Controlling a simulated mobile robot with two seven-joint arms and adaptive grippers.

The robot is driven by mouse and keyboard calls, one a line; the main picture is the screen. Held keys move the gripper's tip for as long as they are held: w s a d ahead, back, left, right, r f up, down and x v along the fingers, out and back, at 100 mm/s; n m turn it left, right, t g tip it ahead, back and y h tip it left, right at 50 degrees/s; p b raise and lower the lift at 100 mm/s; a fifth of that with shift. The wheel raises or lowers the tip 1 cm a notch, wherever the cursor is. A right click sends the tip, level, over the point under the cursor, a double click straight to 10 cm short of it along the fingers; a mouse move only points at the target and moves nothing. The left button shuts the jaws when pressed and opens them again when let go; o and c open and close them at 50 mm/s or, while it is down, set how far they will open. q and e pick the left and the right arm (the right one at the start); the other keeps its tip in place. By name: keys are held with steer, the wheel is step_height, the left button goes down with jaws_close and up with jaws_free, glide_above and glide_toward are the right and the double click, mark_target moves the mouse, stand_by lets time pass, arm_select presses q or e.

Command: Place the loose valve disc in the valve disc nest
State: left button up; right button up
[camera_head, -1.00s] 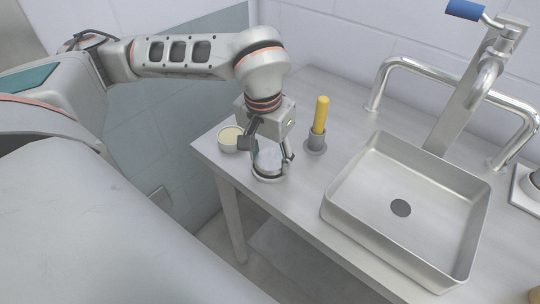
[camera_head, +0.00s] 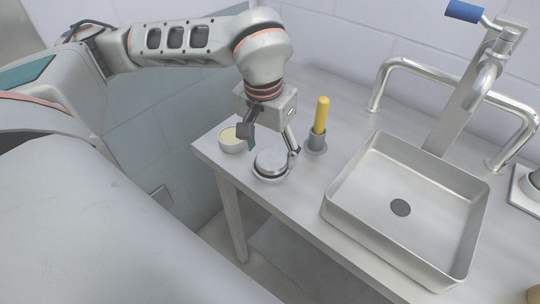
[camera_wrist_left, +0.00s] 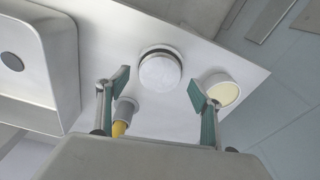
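The valve disc (camera_head: 271,160) is a round silvery disc with a dark band around its side. It lies flat in a low pale round holder (camera_head: 272,179), which appears to be the nest, near the left end of the table. In the left wrist view the disc (camera_wrist_left: 159,73) shows from above, with a rim visible at its far edge; exact seating cannot be told. My left gripper (camera_head: 271,147) is open and empty above the disc, fingers spread on either side. Its fingers (camera_wrist_left: 158,90) show apart from the disc in the wrist view. My right gripper is not in view.
A cream-filled round dish (camera_head: 231,138) stands left of the disc. A yellow rod in a grey holder (camera_head: 316,141) stands close on the right. Farther right are a steel sink (camera_head: 375,205) and a bent metal rail (camera_head: 430,72). The table's (camera_head: 305,205) front strip is clear.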

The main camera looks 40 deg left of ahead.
mark_target(268, 164)
arm_select(q)
step_height(268, 164, up, 9)
steer(key=s+p, duration=0.1)
steer(key=shift+r, duration=0.2)
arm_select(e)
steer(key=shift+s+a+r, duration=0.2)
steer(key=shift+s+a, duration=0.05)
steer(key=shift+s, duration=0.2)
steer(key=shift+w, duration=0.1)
